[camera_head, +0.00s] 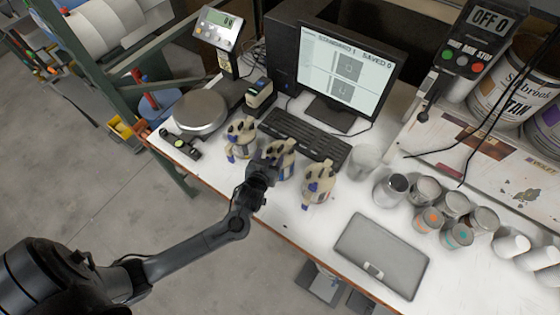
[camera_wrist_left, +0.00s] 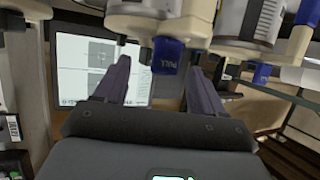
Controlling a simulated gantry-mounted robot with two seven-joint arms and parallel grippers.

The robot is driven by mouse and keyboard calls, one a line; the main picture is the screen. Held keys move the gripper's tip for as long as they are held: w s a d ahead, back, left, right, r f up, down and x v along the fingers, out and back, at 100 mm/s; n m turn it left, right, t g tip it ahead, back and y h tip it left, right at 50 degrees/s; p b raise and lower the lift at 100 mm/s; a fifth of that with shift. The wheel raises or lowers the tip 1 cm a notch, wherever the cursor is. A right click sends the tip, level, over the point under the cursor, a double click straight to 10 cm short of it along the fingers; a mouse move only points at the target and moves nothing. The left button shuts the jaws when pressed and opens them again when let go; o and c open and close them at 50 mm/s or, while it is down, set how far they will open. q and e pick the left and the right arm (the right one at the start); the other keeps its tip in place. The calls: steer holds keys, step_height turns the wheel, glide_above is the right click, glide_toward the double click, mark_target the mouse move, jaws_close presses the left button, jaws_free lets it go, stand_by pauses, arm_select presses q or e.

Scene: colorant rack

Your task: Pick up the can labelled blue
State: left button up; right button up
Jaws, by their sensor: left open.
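Three pale cans with beige and dark tops and blue parts stand in a row along the bench's left front: a left one (camera_head: 241,138), a middle one (camera_head: 284,146) and a right one (camera_head: 318,183). No readable name shows on them in the head view, so I cannot tell which is labelled blue. My left gripper (camera_head: 267,160) is at the middle can, partly covering it. In the left wrist view its two dark fingers are apart, with a lettered blue part (camera_wrist_left: 165,54) of a can beyond and between them. My right gripper is not seen.
A keyboard (camera_head: 305,135) and monitor (camera_head: 349,70) stand behind the cans. A round scale plate (camera_head: 199,111) is to the left. A grey tray (camera_head: 382,252) lies at the front right, with several small tins, including an orange-marked one (camera_head: 429,220), beyond it.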

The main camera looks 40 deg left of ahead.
mark_target(273, 157)
arm_select(q)
steer(key=shift+f+p+x, duration=0.25)
steer(key=shift+p+x, duration=0.1)
steer(key=shift+x, duration=1.7)
steer(key=shift+d, duration=0.1)
steer(key=shift+c, duration=0.2)
jaws_close()
steer(key=shift+r, duration=0.15)
